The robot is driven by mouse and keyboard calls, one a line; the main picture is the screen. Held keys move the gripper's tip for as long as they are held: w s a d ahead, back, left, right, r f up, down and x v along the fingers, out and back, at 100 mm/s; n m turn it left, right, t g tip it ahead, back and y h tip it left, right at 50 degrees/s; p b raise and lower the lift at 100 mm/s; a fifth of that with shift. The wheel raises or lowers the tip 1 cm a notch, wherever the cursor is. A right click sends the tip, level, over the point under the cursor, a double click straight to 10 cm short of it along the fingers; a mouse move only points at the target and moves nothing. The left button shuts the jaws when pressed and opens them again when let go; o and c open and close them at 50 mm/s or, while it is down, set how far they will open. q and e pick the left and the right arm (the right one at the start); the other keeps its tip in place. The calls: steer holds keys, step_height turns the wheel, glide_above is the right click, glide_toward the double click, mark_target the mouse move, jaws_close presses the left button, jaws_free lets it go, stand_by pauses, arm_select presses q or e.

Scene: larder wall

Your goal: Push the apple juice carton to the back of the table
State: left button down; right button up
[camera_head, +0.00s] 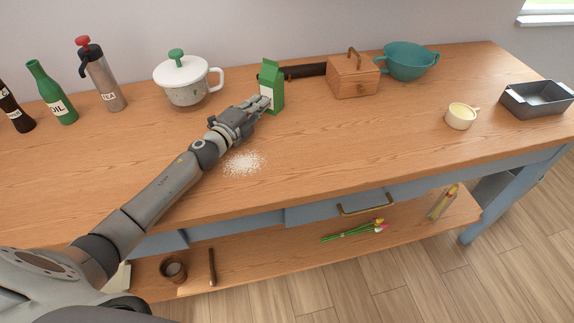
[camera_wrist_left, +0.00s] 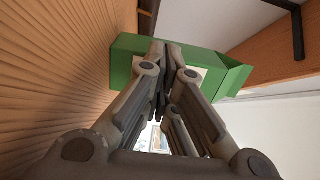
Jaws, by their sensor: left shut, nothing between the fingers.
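The apple juice carton (camera_head: 272,84) is green with a gabled top and a pale label. It stands upright on the wooden table (camera_head: 350,140), towards the back. My left gripper (camera_head: 266,101) is shut and empty, with its fingertips at the carton's front face. In the left wrist view the carton (camera_wrist_left: 125,62) fills the space just beyond the shut fingertips (camera_wrist_left: 165,48), which cover part of its label. They look to be touching it, but I cannot tell for sure. My right gripper is in neither view.
A dark long object (camera_head: 305,71) lies behind the carton, with a wooden box (camera_head: 353,82) to its right. A white lidded pot (camera_head: 185,85) stands to the left. White powder (camera_head: 244,163) lies in front. The table's middle right is clear.

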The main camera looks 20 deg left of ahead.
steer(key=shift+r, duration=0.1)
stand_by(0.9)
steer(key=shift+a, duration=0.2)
